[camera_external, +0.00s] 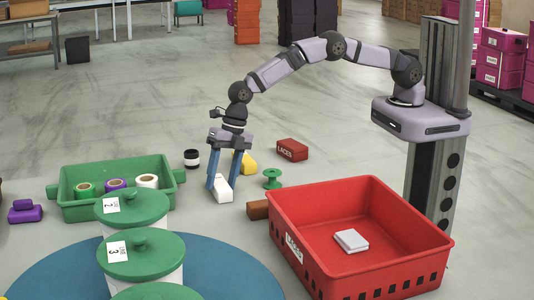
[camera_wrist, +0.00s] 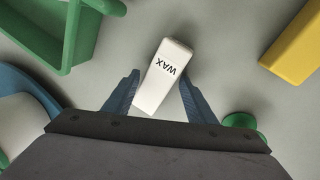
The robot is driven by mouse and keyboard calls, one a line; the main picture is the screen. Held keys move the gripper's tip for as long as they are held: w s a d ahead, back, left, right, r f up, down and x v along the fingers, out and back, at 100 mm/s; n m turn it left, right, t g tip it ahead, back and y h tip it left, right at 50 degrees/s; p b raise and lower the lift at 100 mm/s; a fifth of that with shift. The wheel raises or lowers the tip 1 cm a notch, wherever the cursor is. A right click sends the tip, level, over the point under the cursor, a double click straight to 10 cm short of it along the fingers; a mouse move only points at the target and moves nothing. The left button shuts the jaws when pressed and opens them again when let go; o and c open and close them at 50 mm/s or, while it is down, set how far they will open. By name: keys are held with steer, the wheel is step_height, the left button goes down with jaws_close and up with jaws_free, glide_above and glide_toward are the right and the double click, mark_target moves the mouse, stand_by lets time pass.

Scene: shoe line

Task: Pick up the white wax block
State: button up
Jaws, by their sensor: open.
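The white wax block (camera_external: 221,188) lies on the grey floor in the external view, right of the green tray. In the wrist view it shows as a white bar (camera_wrist: 163,75) marked WAX, slightly slanted. My gripper (camera_external: 223,186) is low over the block with its blue fingers pointing down. In the wrist view my gripper (camera_wrist: 159,88) is open, with one finger on each side of the block's near part.
A green tray (camera_external: 70,213) with thread spools stands left. A yellow block (camera_external: 249,163), green spool (camera_external: 272,179), brown block (camera_external: 258,210) and red LACES box (camera_external: 292,150) lie right. A red crate (camera_external: 346,274) holds a white item. Green-lidded tubs (camera_external: 140,255) stand in front.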

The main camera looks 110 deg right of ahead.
mark_target(222, 182)
steer(key=c, duration=1)
steer(key=shift+r, duration=0.3)
steer(key=shift+c, duration=0.7)
step_height(222, 182, up, 9)
steer(key=shift+r, duration=0.1)
jaws_close()
steer(key=shift+d+r, duration=0.15)
steer(key=shift+r, duration=0.05)
